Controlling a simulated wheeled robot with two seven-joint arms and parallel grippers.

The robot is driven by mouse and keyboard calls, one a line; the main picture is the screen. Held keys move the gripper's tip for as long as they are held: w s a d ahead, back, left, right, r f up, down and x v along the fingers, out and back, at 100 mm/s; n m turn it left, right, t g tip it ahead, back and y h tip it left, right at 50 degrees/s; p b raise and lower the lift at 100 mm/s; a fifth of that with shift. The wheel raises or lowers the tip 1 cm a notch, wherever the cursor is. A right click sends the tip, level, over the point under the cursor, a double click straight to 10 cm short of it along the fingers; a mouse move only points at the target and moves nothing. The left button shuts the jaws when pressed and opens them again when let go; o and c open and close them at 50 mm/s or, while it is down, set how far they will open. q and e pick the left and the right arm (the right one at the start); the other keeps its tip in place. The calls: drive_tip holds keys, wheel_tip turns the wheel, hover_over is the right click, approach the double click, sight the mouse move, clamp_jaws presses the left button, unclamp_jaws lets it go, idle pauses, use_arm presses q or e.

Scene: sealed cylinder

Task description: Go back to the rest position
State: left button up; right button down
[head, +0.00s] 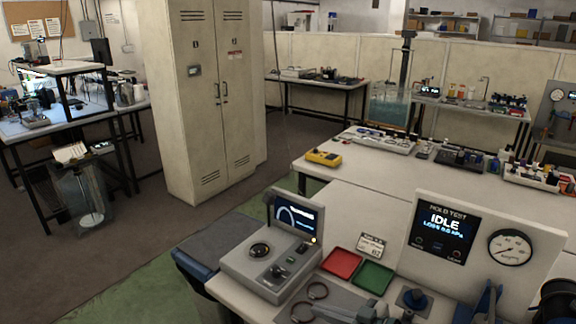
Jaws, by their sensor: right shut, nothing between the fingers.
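My right gripper (345,304) shows low in the head view, seemingly the grey and dark shape at the bottom edge, shut and empty. My left gripper is not in view. The grey hold-test panel (535,225) stands to the right; its screen (443,234) reads IDLE with a loss of 0.0 kPa. A sealed cylinder is not clearly identifiable.
A grey console (245,263) with a small screen, a red tray (341,263) and a green tray (374,276) stand on the bench. A blue-topped fitting (413,298) sits before the panel. Open floor (150,215) lies left, before the tall cabinet (188,110).

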drive_tip(key=s+f, duration=0.2)
drive_tip(key=s+f+h, duration=0.1)
drive_tip(key=s+f, duration=0.1)
drive_tip(key=s, duration=0.1)
drive_tip(key=s+f+m+g+h, duration=0.1)
drive_tip(key=s+f, duration=0.1)
drive_tip(key=shift+s+d, duration=0.1)
drive_tip(key=shift+s, duration=0.2)
drive_tip(key=s+d+f+m+g+h, duration=0.1)
drive_tip(key=s+d+f+m+h, duration=0.15)
drive_tip(key=s+d, duration=0.45)
drive_tip(key=s+d+f+m+g+h, duration=0.2)
drive_tip(key=s+m+h, duration=0.15)
drive_tip(key=s, duration=0.85)
drive_tip(key=s+d+f+m+g+h, duration=0.1)
drive_tip(key=s+d+f+m+h, duration=0.25)
drive_tip(key=s, duration=0.55)
wheel_tip(320, 180, down, 30)
drive_tip(key=s+n+g, duration=0.1)
drive_tip(key=s+n, duration=0.1)
drive_tip(key=s+d+f, duration=0.2)
drive_tip(key=s+f, duration=0.6)
drive_tip(key=s+d+f+g+b, duration=0.1)
drive_tip(key=s+d+f, duration=0.1)
drive_tip(key=s+f, duration=0.6)
drive_tip(key=shift+s+g, duration=0.3)
drive_tip(key=shift+s, duration=0.25)
